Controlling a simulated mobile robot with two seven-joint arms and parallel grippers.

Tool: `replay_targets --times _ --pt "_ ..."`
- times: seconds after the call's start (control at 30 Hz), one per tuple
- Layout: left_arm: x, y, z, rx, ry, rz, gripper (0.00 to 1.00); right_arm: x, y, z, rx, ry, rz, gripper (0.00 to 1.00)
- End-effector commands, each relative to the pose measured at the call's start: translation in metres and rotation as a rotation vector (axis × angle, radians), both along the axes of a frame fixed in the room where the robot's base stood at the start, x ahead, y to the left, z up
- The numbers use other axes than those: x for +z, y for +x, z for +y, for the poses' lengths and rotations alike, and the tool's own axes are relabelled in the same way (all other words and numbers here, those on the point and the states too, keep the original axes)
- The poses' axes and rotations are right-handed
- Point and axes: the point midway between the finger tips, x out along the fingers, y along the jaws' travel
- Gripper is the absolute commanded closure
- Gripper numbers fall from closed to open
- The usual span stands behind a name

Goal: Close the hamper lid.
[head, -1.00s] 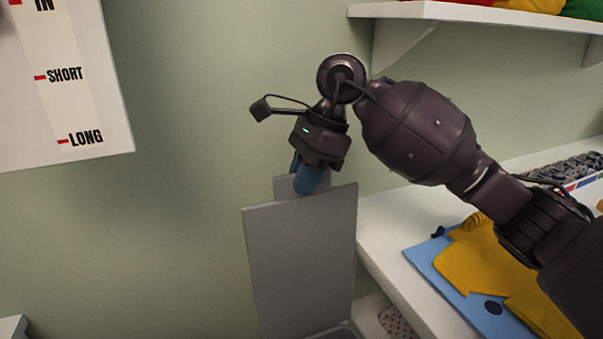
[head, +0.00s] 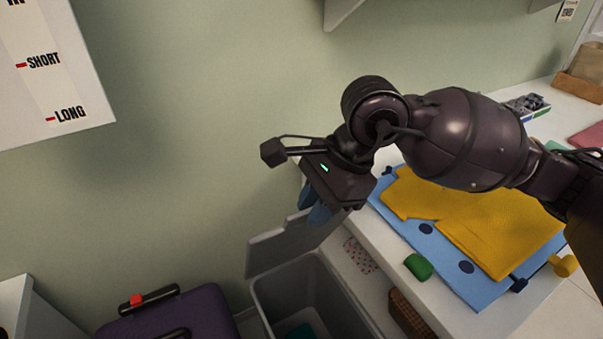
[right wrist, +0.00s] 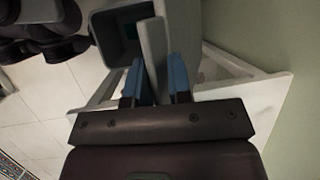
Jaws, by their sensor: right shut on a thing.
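The grey hamper (head: 262,287) stands low at the bottom middle of the head view, open at the top. Its grey lid (head: 268,247) is raised and tilted at the back of the opening. My right gripper (head: 317,212) is above the hamper with its blue fingers at the lid's upper edge, partly hidden by the wrist. In the right wrist view the blue fingers (right wrist: 154,85) are on both sides of the lid panel (right wrist: 153,50), shut on it. The hamper opening (right wrist: 117,35) shows to the left of the panel there. My left gripper is not in view.
A purple suitcase (head: 180,318) stands left of the hamper. To the right is a white counter (head: 420,295) with a blue board (head: 415,232), yellow cloth (head: 480,220) and a green object (head: 418,266). A wicker basket (head: 408,315) is below the counter. A white sign panel hangs upper left.

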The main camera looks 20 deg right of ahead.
Motion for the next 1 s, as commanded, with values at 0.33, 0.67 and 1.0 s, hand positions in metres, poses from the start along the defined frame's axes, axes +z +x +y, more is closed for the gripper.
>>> replay_targets --times 0.33,0.67,1.0 --pt "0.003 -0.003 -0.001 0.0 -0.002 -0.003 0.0 -0.017 -0.028 -0.005 0.0 -0.002 0.012 1.0" --pt "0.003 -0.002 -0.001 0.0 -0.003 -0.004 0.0 -0.019 -0.03 -0.006 -0.001 -0.003 0.014 1.0" --pt "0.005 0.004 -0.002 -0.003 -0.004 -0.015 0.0 -0.019 -0.029 -0.006 -0.001 -0.002 0.012 0.61"
